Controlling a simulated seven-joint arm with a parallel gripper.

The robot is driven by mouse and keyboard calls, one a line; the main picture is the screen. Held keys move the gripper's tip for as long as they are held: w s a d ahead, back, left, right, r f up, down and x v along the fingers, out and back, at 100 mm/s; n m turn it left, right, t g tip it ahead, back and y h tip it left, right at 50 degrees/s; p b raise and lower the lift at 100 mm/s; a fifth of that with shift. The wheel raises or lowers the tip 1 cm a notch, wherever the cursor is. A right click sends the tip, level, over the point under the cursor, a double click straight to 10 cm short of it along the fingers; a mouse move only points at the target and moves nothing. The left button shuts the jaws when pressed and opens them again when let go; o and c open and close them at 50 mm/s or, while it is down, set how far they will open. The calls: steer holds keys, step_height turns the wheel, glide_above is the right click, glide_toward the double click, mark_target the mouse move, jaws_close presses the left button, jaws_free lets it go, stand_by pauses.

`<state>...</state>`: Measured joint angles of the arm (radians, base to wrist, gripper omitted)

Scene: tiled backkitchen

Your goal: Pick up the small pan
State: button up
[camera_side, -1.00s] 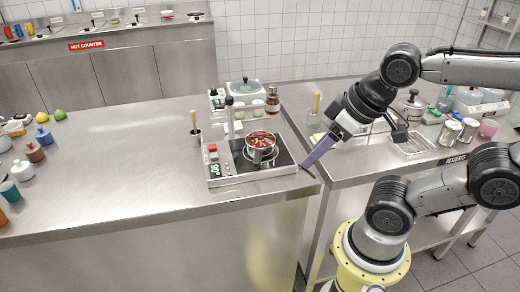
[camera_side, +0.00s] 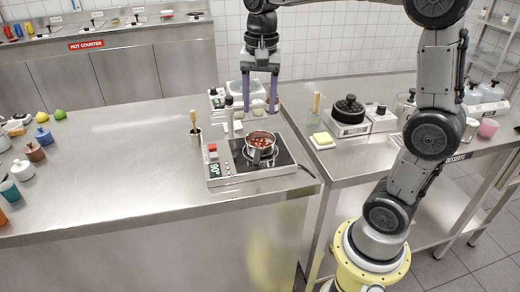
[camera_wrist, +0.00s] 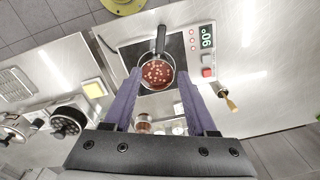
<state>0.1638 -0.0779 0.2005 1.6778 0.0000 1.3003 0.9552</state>
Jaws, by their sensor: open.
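The small pan (camera_side: 261,147) is silver with reddish contents and sits on the dark plate of the hot plate (camera_side: 232,170). In the wrist view the pan (camera_wrist: 158,73) shows from above, its black handle (camera_wrist: 160,42) pointing up the picture, away from my gripper. My gripper (camera_side: 259,108) is open, its two purple fingers pointing down, above and behind the pan in the side view. In the wrist view the fingers of my gripper (camera_wrist: 158,75) appear on either side of the pan's lower part, apart from it and empty.
A yellow-topped block (camera_side: 322,139) and a black lidded pot (camera_side: 348,110) are on the right counter. Jars partly hidden by my fingers stand behind.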

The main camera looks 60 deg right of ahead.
glide_above(258, 150)
step_height(258, 150, down, 9)
steer(key=shift+s+d+r, duration=0.1)
steer(key=shift+s, duration=0.05)
steer(key=shift+a+f, duration=0.2)
steer(key=shift+f, duration=3.05)
jaws_close()
